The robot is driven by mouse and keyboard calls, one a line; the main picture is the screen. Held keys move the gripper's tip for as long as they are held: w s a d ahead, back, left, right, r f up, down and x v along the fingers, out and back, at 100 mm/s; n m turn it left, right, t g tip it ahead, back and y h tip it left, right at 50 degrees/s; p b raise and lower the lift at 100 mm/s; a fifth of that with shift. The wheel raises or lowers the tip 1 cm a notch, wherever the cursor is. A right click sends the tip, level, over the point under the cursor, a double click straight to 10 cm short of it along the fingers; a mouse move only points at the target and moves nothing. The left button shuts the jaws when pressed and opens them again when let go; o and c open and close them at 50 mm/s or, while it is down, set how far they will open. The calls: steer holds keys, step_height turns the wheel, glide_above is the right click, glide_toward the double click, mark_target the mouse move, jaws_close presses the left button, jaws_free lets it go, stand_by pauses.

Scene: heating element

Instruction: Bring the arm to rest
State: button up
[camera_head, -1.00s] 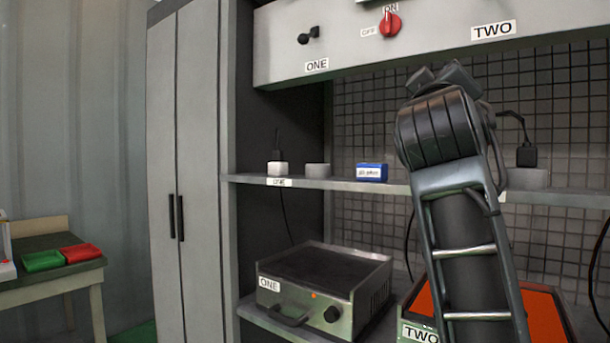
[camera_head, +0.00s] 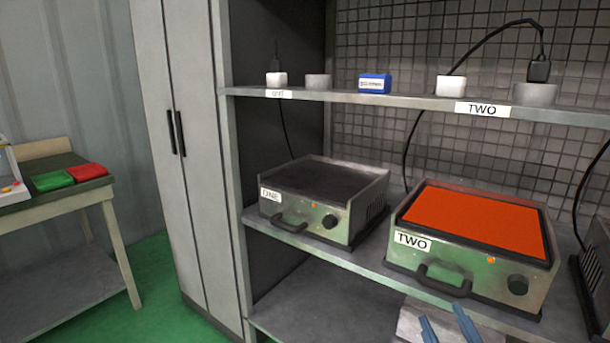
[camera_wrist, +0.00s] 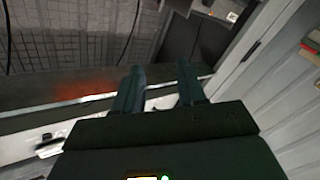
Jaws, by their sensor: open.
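My gripper (camera_head: 446,321) shows at the bottom edge of the head view, in front of the shelf and below heater TWO. Its two fingers stand apart with nothing between them. In the wrist view my gripper (camera_wrist: 161,70) also shows two separate fingers with an empty gap. Most of my arm is out of view. Heater TWO (camera_head: 412,240) has a glowing orange top plate (camera_head: 478,222). Heater ONE (camera_head: 298,222), to its left, has a dark plate.
An upper shelf (camera_head: 400,98) holds a blue box (camera_head: 375,83), white and grey sockets, and a black plug (camera_head: 539,70) with its cable. A tall grey cabinet (camera_head: 200,150) stands left. A side table (camera_head: 60,198) carries green and red trays. Green floor between is clear.

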steer(key=s+f+m+g, duration=0.1)
steer(key=s+f, duration=0.3)
steer(key=s, duration=0.4)
steer(key=s+f+m+g, duration=0.1)
steer(key=s+f, duration=0.2)
steer(key=s, duration=0.6)
steer(key=s+d+r+m+g, duration=0.1)
steer(key=s, duration=0.8)
steer(key=s+d+r+m+p, duration=0.1)
steer(key=s+m, duration=0.1)
steer(key=s, duration=0.7)
steer(key=shift+s+d+r+m+g+y+p, duration=0.15)
steer(key=shift+r+m+g+y+p, duration=0.15)
steer(key=shift+g, duration=0.1)
steer(key=shift+f, duration=0.1)
